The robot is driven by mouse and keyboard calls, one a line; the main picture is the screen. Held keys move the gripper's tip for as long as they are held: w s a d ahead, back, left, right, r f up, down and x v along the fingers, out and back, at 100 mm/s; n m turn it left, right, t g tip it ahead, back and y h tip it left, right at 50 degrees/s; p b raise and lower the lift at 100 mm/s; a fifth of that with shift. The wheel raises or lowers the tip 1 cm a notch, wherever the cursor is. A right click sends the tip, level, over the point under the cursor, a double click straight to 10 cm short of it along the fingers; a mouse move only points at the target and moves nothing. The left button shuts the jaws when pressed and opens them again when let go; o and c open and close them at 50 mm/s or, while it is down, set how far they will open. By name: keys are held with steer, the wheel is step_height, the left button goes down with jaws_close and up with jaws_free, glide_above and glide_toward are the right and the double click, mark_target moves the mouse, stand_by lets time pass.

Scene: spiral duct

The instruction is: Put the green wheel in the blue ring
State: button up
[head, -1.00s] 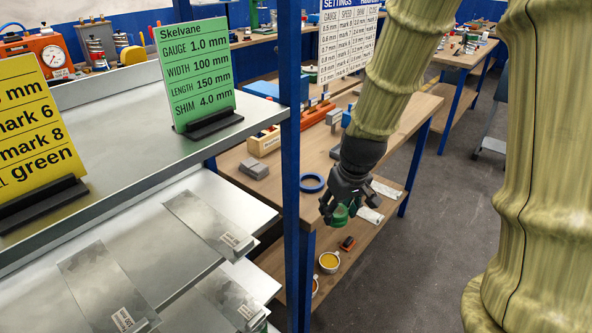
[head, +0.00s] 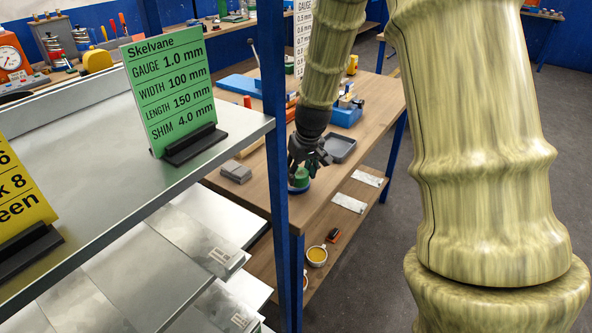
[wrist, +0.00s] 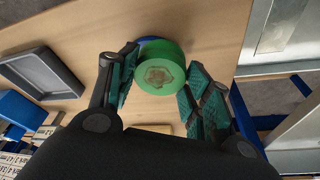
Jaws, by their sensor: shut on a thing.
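The green wheel (head: 301,178) is held between the fingers of my gripper (head: 309,164), over the brown workbench. In the wrist view the fingers of my gripper (wrist: 163,62) close on both sides of the green wheel (wrist: 161,72), whose round face has a brownish patch in the middle. The blue ring (head: 297,188) lies on the bench directly beneath the wheel and is largely hidden. Only a thin arc of the blue ring (wrist: 150,40) shows beyond the wheel in the wrist view. I cannot tell whether the wheel touches or sits inside it.
A dark grey tray (head: 340,149) stands on the bench beside the gripper, also seen in the wrist view (wrist: 42,73). Grey blocks (head: 236,172) lie to the left. A blue shelf post (head: 280,120) stands in front, beside a metal shelf with a green sign (head: 170,90).

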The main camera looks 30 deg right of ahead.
steer(key=w, duration=0.3)
steer(key=shift+w+d+f, duration=0.15)
steer(key=shift+d+f, duration=0.15)
steer(key=shift+d, duration=0.1)
steer(key=shift+w+d+r+p, duration=0.1)
steer(key=shift+w+d+p, duration=0.05)
steer(key=shift+p, duration=0.2)
steer(key=shift+w, duration=0.1)
steer(key=x, duration=0.1)
steer(key=p+x, duration=0.1)
steer(key=x, duration=0.1)
steer(key=shift+s+f, duration=0.3)
steer(key=shift+f, duration=0.1)
steer(key=shift+f, duration=0.2)
steer(key=shift+s, duration=0.1)
steer(key=shift+f, duration=0.1)
